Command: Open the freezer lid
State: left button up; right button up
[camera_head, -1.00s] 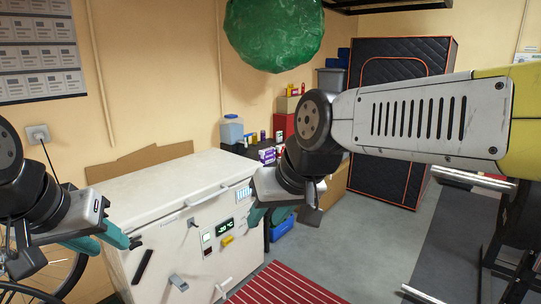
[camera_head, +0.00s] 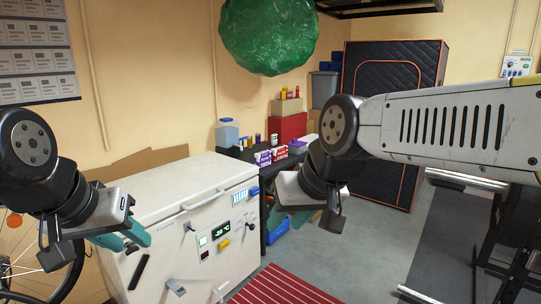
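The white chest freezer (camera_head: 158,194) stands at centre-left with its lid shut. A light handle (camera_head: 203,199) runs along the lid's front edge. A green display (camera_head: 222,229), a yellow part and a latch are on the front panel. My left gripper (camera_head: 136,243) is at the freezer's left front corner, apart from the handle; its teal fingers overlap in view, so their opening is unclear. My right gripper (camera_head: 278,217) is right of the freezer's front, below the arm; its teal fingers are partly hidden behind its wrist. No object shows in either gripper.
A dark shelf with boxes (camera_head: 263,157) and a blue-capped jug (camera_head: 227,132) stands behind the freezer. A red striped mat (camera_head: 283,287) lies in front. A bicycle wheel (camera_head: 30,262) is at left, gym equipment at right.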

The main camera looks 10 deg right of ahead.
aim_at(160, 194)
jog(key=i, duration=0.9)
jog(key=j+u, duration=0.05)
